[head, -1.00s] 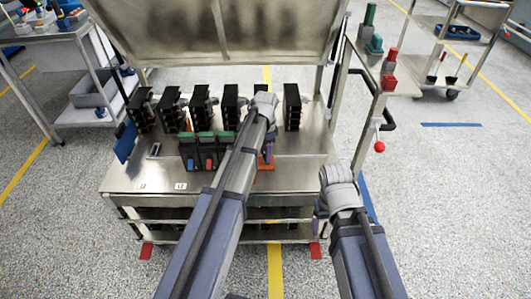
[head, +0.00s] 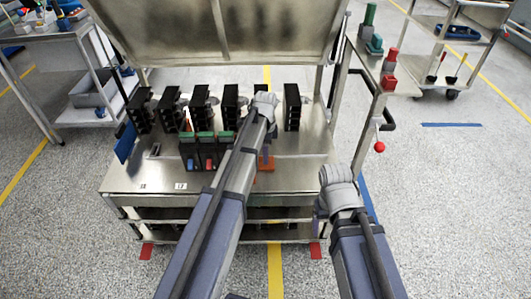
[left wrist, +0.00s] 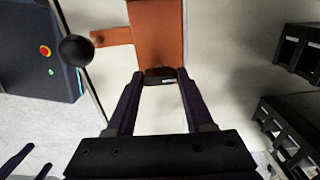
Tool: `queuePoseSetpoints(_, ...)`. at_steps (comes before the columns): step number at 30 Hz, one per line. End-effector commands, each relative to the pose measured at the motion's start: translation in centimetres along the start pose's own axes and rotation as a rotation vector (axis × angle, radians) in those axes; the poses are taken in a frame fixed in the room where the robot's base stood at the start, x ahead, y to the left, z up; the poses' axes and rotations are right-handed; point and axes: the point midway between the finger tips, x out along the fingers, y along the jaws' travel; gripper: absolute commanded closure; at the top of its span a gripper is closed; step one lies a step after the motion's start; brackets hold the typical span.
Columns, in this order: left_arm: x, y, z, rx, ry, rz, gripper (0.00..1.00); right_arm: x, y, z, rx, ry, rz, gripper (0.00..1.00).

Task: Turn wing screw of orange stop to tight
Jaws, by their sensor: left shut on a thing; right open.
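The orange stop (head: 266,164) sits on the steel bench top, partly hidden behind my left arm in the head view. In the left wrist view the orange stop (left wrist: 158,30) fills the top middle. A small dark piece, seemingly its wing screw (left wrist: 160,77), shows at its near end. My left gripper (left wrist: 160,73) is shut on this wing screw, with one purple finger on each side. In the head view my left gripper (head: 265,148) points down at the stop. My right gripper (head: 323,206) is open, off the bench's front right corner, its fingers hardly visible.
A row of black breakers (head: 201,102) stands along the back of the bench. A three-part block with green tops (head: 205,150) is left of my left arm.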

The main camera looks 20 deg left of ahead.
Motion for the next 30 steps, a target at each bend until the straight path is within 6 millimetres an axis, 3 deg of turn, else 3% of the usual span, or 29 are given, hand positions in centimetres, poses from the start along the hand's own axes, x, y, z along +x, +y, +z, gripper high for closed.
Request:
queuePoseSetpoints(6, 0.0, 0.0, 0.0, 0.002, 0.000, 0.000, 1.00, 0.0, 0.0, 0.0, 0.000, 0.000, 0.000, 0.23)
queuePoseSetpoints(7, 0.0, 0.0, 0.0, 0.002, 0.000, 0.000, 0.45, 0.0, 0.0, 0.0, 0.000, 0.000, 0.000, 0.23)
queuePoseSetpoints(14, 0.0, 0.0, 0.0, 0.001, 0.000, 0.000, 0.20, 0.0, 0.0, 0.0, 0.000, 0.000, 0.000, 0.23)
queuePoseSetpoints(23, -0.1, 0.0, 0.0, 0.000, 0.000, 0.000, 0.18, -0.1, 0.0, 0.0, 0.000, 0.000, 0.000, 0.23)
queuePoseSetpoints(30, -1.4, 0.0, 0.0, 0.000, 0.000, 0.000, 0.18, -1.4, 0.1, 0.1, 0.000, 0.000, 0.000, 0.23)
